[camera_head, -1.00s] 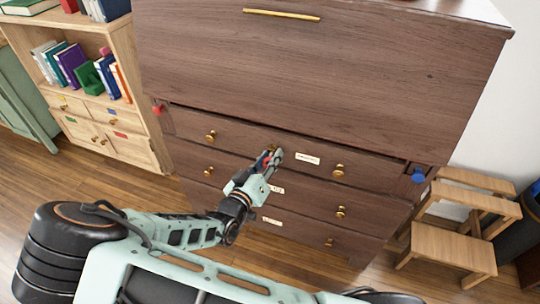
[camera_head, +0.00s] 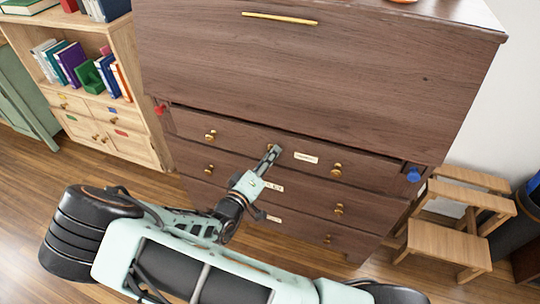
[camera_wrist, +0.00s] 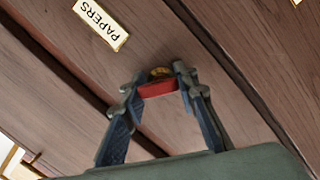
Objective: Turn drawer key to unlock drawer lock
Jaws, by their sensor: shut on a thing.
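The dark wooden drawer chest (camera_head: 320,65) stands in front of me. Its top drawer (camera_head: 235,129) is closed. In the wrist view a red key head (camera_wrist: 157,88) sits between the fingertips of my gripper (camera_wrist: 158,84), which is shut on it. A brass lock (camera_wrist: 160,72) shows just behind the key on the drawer front, and the key's shaft is hidden. In the head view my gripper (camera_head: 272,155) is at the lock, left of the top drawer's white label. Its fingers look edge-on there and hide the key.
The wrist view shows a label reading PAPERS (camera_wrist: 101,24). Brass knobs (camera_head: 336,169) stick out of the drawers. A red piece (camera_head: 160,110) and a blue piece (camera_head: 413,175) sit at the chest's sides. A bookcase (camera_head: 110,127) stands left, a wooden step stool (camera_head: 450,240) right.

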